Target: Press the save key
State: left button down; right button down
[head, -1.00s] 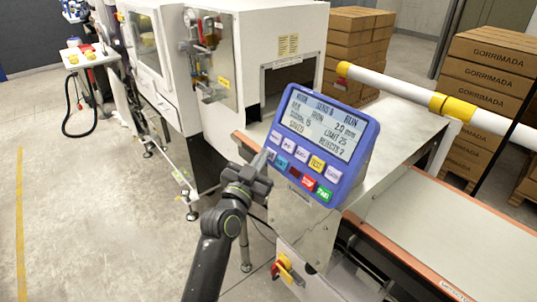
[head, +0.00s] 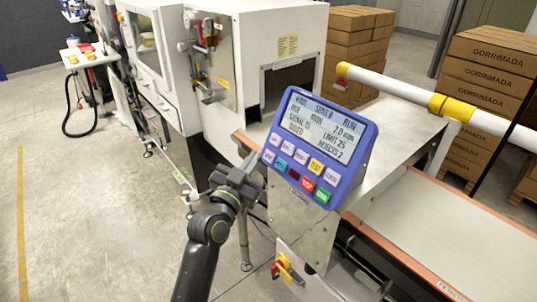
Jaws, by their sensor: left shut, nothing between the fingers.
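The blue control panel (head: 348,172) stands tilted on the metal cabinet, with a lit screen (head: 315,129) and two rows of coloured keys below it. A white key (head: 269,156) sits at the left end of the lower row, beside a blue key (head: 281,164). The key labels are too small to read surely, so I cannot tell which is the save key. The screen's lower left line seems to read "SAVED". My left gripper (head: 249,160) is shut and empty, its tips just left of the panel's left edge, seemingly apart from the keys. My right gripper is not in view.
The conveyor belt (head: 450,230) runs to the lower right. A white and yellow rail (head: 440,103) crosses behind the panel. A white machine housing (head: 255,50) stands behind, and stacked cartons (head: 488,85) are at right. The floor at left is open.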

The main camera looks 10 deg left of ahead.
pick_arm(q)
jog(key=shift+s+a+r+p, duration=0.3)
jog(key=shift+s+a+r, duration=0.2)
jog(key=shift+s, duration=0.15)
jog(key=shift+s+a+r+p, duration=0.35)
jog(key=shift+s+a, duration=0.15)
jog(key=shift+s, duration=0.1)
jog(key=s+a+r+p, duration=0.2)
jog(key=s+a, duration=0.1)
jog(key=s, duration=0.1)
jog(key=shift+s+a+r+p, duration=0.15)
jog(key=shift+r+p, duration=0.2)
